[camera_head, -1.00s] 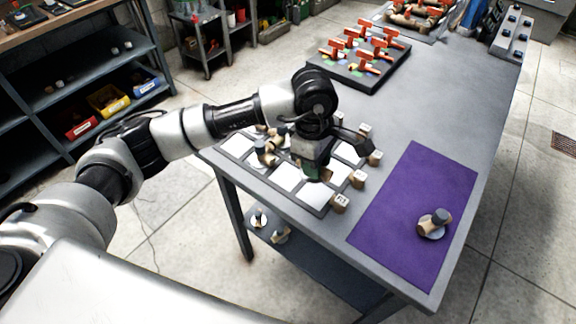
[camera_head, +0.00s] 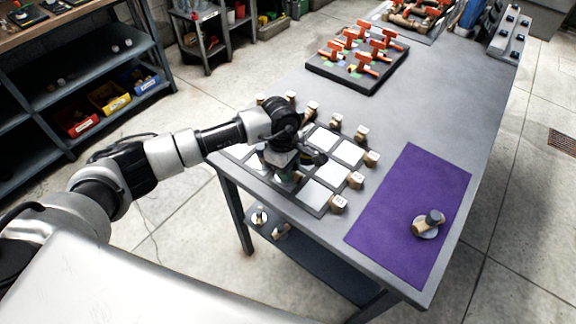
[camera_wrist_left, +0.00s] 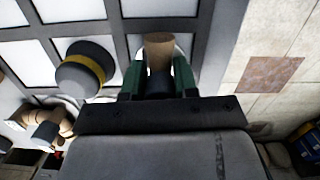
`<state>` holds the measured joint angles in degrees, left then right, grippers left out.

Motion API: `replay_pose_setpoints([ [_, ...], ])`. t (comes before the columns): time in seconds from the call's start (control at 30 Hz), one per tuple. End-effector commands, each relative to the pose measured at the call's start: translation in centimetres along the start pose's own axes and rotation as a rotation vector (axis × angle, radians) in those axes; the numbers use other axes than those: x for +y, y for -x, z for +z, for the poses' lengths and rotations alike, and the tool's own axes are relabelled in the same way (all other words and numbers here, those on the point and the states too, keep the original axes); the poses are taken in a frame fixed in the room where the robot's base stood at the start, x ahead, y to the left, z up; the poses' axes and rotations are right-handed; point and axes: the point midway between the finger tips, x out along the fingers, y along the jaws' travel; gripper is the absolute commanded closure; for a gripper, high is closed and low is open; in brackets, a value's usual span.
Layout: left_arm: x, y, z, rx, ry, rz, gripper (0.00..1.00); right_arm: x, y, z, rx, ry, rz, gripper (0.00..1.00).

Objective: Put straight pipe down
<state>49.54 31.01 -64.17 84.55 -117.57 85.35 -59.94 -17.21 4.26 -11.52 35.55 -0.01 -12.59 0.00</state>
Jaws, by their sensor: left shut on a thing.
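My left gripper (camera_head: 287,176) is low over the near-left part of the white-squared tray (camera_head: 318,212). In the left wrist view its green fingers (camera_wrist_left: 159,82) are shut on the straight pipe (camera_wrist_left: 159,46), a tan piece with a dark lower part. The pipe is between the fingers over a white square. I cannot tell whether it touches the tray. In the head view the gripper and arm hide it. My right gripper is not in view.
In the wrist view, a grey piece with a yellow band (camera_wrist_left: 85,68) and a tan bent fitting (camera_wrist_left: 48,125) are to the left. Small numbered blocks (camera_head: 338,203) line the tray. A purple mat (camera_head: 408,190) bears one fitting (camera_head: 428,224). A board with red-handled valves (camera_head: 358,60) stands farther back.

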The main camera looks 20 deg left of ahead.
Motion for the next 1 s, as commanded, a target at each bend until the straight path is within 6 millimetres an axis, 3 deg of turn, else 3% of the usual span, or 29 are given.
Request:
replay_pose_setpoints([
  [0.2,0.0,-0.4,-0.1,0.0,0.0,0.001,1.0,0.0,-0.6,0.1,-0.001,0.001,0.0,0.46],
  [0.23,0.0,-0.3,0.0,0.0,0.001,0.0,0.67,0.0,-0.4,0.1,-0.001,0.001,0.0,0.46],
  [0.37,0.0,-0.2,0.0,0.0,0.001,0.0,0.47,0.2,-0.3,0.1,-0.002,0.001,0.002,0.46],
  [0.77,0.1,0.4,0.0,0.0,0.0,0.002,0.46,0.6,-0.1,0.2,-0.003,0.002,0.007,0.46],
  [1.0,0.1,5.0,-0.1,0.002,-0.001,0.007,0.46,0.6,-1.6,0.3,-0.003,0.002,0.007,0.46],
])
